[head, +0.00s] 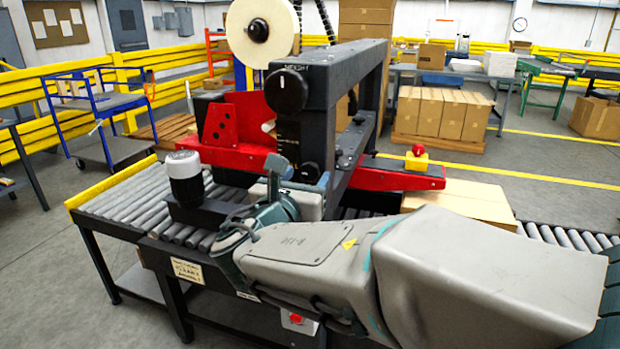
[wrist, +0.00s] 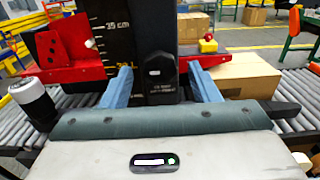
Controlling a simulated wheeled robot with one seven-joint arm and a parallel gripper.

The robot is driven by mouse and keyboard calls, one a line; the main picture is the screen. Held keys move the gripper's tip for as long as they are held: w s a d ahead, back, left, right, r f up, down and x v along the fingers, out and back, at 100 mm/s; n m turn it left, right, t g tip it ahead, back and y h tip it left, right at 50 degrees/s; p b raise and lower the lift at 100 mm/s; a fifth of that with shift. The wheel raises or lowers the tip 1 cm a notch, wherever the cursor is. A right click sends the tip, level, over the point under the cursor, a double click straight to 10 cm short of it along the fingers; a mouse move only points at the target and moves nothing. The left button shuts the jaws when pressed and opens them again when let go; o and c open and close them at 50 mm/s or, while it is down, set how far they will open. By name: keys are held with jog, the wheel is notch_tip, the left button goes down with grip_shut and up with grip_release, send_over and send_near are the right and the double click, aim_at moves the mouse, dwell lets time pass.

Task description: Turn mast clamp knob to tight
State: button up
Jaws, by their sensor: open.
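The mast clamp knob (wrist: 161,78) is black, with a small white mark, on the front of the dark mast in the wrist view. It stands upright, with small lettering below that I cannot read. In the head view the knob (head: 310,171) shows low on the mast, partly behind my gripper. My gripper (wrist: 160,70) is open, with one blue finger left of the knob and one right of it. Gaps show on both sides, so the fingers look apart from it. How far the fingertips reach along the knob's depth is unclear. In the head view my gripper (head: 302,180) is at the mast.
A round black height knob (head: 287,90) sits higher on the machine. A white-capped dark cylinder (head: 186,177) stands left on the roller conveyor (head: 130,205). Red side plates (head: 232,125) flank the mast. A red button on a yellow box (head: 417,158) and a carton (head: 465,200) are right.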

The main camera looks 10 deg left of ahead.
jog(key=shift+w, duration=0.15)
jog(key=c, duration=1)
jog(key=shift+o, duration=0.2)
jog(key=shift+f+m+b, duration=0.1)
jog(key=shift+m+b, duration=0.2)
jog(key=shift+b, duration=0.1)
jog(key=m+b, duration=0.1)
jog(key=b, duration=0.1)
jog(key=m+b, duration=0.2)
jog(key=shift+f+b, duration=0.25)
jog(key=shift+b, duration=0.1)
jog(key=m+b, duration=0.5)
jog(key=b, duration=0.2)
jog(key=shift+m, duration=0.4)
jog(key=m+b, duration=0.4)
jog(key=b, duration=0.1)
jog(key=shift+r, duration=0.1)
jog(key=m+b, duration=0.2)
jog(key=m, duration=0.1)
jog(key=m+b, duration=0.1)
jog(key=shift+a+r+b, duration=0.1)
jog(key=shift+r+b, duration=0.15)
jog(key=shift+b, duration=0.05)
jog(key=shift+m, duration=0.4)
